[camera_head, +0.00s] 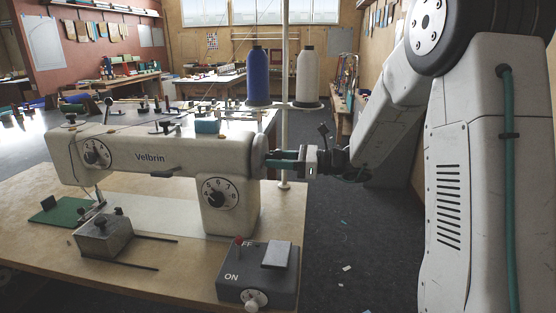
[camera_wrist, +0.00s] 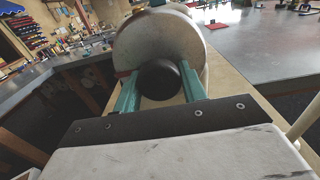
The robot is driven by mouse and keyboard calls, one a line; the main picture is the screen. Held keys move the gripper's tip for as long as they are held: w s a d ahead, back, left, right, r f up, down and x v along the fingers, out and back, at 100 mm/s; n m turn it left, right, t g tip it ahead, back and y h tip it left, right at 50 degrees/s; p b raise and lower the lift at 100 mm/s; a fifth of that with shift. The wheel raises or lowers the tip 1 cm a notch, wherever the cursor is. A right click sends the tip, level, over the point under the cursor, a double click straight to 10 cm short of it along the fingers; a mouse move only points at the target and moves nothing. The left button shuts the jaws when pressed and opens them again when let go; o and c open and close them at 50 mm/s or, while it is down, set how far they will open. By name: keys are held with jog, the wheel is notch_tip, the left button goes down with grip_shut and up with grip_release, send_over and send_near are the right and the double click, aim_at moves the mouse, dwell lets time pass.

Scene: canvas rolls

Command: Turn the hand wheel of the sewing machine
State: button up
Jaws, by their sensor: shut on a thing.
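The cream sewing machine (camera_head: 150,160) marked "Velbrin" stands on the wooden table. Its hand wheel (camera_wrist: 165,45) fills the top middle of the wrist view as a pale disc with a round black knob (camera_wrist: 160,80). My gripper (camera_head: 276,158) reaches the machine's right end from the right. In the wrist view its teal fingers (camera_wrist: 160,90) stand on either side of the black knob and are shut on it. In the head view the wheel and knob are mostly hidden by the fingers and the machine's end.
A grey control box (camera_head: 258,275) marked "ON" sits at the table's front right. A blue thread spool (camera_head: 258,75) and a white one (camera_head: 306,76) stand behind my gripper on a stand. A metal block (camera_head: 104,236) lies in front of the machine. Floor right of the table is open.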

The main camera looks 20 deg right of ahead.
dwell(0.4)
jog(key=o, duration=0.9)
jog(key=shift+o, duration=0.2)
jog(key=v, duration=0.7)
jog(key=shift+s+d, duration=0.2)
jog(key=shift+d, duration=0.1)
